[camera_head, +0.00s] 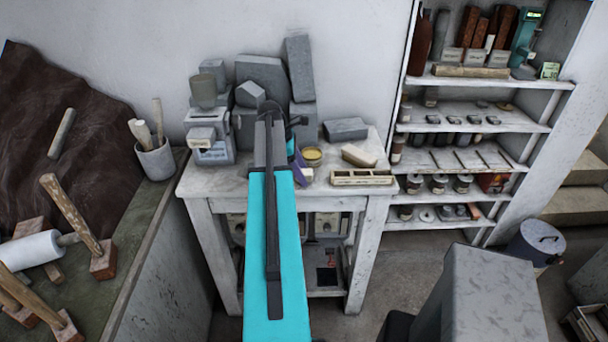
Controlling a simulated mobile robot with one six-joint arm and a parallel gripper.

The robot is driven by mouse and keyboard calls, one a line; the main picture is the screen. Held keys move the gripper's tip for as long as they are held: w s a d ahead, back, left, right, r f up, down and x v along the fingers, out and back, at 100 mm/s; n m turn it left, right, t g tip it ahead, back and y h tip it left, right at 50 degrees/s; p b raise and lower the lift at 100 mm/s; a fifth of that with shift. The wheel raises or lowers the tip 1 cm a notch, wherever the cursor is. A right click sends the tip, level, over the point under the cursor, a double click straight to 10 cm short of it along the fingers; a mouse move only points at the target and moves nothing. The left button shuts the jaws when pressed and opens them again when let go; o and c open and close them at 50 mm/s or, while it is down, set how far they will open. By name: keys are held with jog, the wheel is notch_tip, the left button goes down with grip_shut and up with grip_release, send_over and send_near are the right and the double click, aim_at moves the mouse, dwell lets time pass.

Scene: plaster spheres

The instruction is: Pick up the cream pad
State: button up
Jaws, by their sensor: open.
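A cream block-like pad (358,155) lies flat on the white worktable (222,184), right of the middle, behind a cream slotted tray (361,178). Nothing covers it. My teal and dark arm reaches from the bottom of the view up over the table's left half, and its far end is left of the pad and apart from it. My gripper's fingers do not show; the arm's own links hide that area.
Grey blocks (262,76) are stacked at the table's back. A grey block (345,129) lies behind the pad, and a yellow-topped tin (312,155) stands left of it. A loaded shelf unit (471,118) stands to the right. A tool-covered bench (164,208) is at left.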

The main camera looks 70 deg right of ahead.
aim_at(306, 172)
dwell(0.3)
jog(key=c, duration=1.1)
jog(key=shift+r, duration=0.2)
jog(key=shift+r+b, duration=1.1)
jog(key=shift+r, duration=0.2)
jog(key=shift+a+r, duration=0.1)
jog(key=shift+r, duration=0.15)
jog(key=shift+s+a+r+b, duration=0.25)
jog(key=shift+s+a+b, duration=0.65)
jog(key=shift+s+a, duration=1)
jog(key=shift+s+a+r+b, duration=0.3)
jog(key=shift+s+a+b, duration=0.65)
jog(key=shift+s+a, duration=0.9)
jog(key=shift+s+a+r+b, duration=0.25)
jog(key=shift+s+a+b, duration=0.65)
jog(key=shift+s+a, duration=1)
jog(key=shift+w+a, duration=0.35)
jog(key=shift+w, duration=0.15)
